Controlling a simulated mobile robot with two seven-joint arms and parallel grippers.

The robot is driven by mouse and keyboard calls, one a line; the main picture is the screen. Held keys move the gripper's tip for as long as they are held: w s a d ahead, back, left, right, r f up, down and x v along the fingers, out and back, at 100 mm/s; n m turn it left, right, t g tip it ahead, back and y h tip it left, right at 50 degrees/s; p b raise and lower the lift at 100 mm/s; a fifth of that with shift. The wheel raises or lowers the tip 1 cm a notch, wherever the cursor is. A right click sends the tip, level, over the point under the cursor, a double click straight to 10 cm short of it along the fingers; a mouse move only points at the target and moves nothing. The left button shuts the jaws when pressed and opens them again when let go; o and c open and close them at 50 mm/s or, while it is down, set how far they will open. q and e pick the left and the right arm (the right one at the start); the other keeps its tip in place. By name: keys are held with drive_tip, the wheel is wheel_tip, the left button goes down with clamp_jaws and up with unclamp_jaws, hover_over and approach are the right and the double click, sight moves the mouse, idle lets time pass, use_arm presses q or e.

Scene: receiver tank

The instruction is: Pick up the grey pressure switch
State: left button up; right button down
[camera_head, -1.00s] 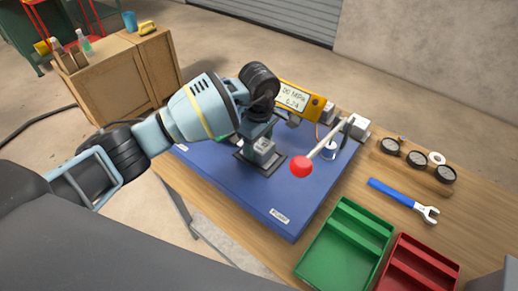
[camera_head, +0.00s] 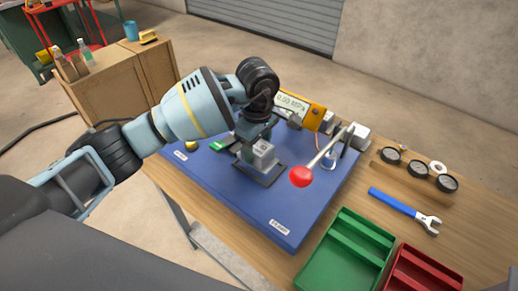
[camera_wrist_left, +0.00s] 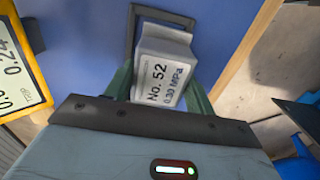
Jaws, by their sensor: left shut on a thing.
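The grey pressure switch (camera_head: 263,154) is a small block over a dark square plate (camera_head: 260,173) on the blue mat (camera_head: 240,202). My left gripper (camera_head: 257,138) reaches down on it from above and is shut on it. In the left wrist view the switch (camera_wrist_left: 165,62) sits between the green fingers (camera_wrist_left: 160,90), and its label reads "No. 52" and "0.30 MPa". A dark frame (camera_wrist_left: 131,30) shows behind it. I cannot tell whether the switch is clear of the plate. My right gripper is out of view.
A lever with a red ball (camera_head: 300,177) stands close right of the switch. A yellow display unit (camera_head: 316,117) is behind. Several gauges in a wooden rack (camera_head: 407,178), a blue-handled wrench (camera_head: 403,208), a green tray (camera_head: 316,268) and a red tray (camera_head: 407,281) lie to the right.

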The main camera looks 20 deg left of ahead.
use_arm(q)
drive_tip(key=s+d+r, duration=0.1)
drive_tip(key=s, duration=1.4)
drive_tip(key=shift+r, duration=0.2)
drive_tip(key=a+r+m, duration=0.1)
drive_tip(key=a+m, duration=0.5)
drive_tip(key=m, duration=0.8)
drive_tip(key=shift+s+a+r, duration=0.2)
drive_tip(key=shift+s+a, duration=0.05)
drive_tip(key=shift+s, duration=0.2)
drive_tip(key=shift+w+d, duration=0.1)
